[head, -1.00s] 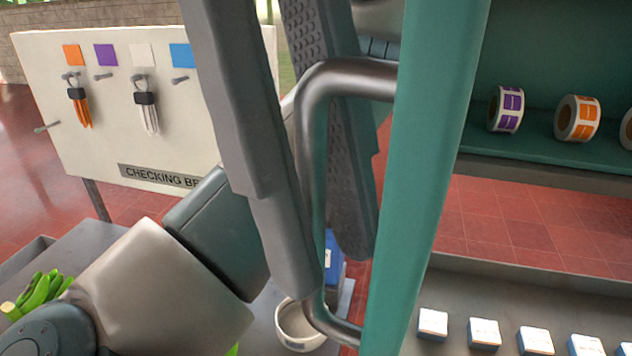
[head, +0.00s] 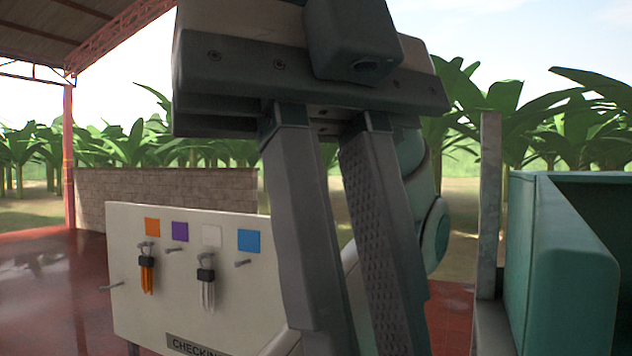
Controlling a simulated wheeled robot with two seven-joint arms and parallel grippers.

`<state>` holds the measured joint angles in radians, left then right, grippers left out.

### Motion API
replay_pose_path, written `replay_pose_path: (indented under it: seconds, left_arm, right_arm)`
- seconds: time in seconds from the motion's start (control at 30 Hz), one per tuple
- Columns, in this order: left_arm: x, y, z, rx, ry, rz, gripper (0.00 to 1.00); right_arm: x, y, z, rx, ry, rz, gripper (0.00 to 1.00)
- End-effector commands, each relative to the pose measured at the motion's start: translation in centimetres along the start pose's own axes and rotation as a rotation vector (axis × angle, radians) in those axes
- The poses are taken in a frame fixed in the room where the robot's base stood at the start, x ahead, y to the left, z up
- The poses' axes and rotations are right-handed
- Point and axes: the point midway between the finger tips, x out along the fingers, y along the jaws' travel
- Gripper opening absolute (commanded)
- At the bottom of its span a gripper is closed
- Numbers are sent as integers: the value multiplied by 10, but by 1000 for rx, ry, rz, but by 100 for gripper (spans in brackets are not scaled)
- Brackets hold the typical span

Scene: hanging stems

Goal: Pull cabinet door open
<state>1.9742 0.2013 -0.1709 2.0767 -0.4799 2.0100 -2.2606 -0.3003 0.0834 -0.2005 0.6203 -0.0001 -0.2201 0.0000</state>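My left gripper (head: 362,330) fills the middle of the head view, pointing down. Its two grey fingers stand apart with a narrow gap. No handle shows in the visible part of this gap. The fingertips run to or past the bottom edge, so what lies beyond them is hidden. A teal panel (head: 565,275), apparently part of the cabinet, stands at the right, clear of the visible part of the gripper. I cannot tell whether it is the door or the body. The door handle is not in view. My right gripper is not in view.
A white checking board (head: 130,270) with coloured squares and hanging bundles stands at the left. A grey post (head: 489,200) rises between the gripper and the teal panel. A block wall (head: 165,195) and green plants lie behind. Red floor (head: 50,275) is open at far left.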

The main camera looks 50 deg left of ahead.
Motion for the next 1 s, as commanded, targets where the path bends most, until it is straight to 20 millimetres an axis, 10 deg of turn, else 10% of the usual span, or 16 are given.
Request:
replay_pose_path:
  seconds: [0.63,1.0]
  left_arm:
    - [-100,0,-1,-4,1,-2,17]
    - [-118,0,0,0,1,0,17]
  right_arm:
    - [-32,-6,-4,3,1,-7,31]
    - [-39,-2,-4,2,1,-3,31]
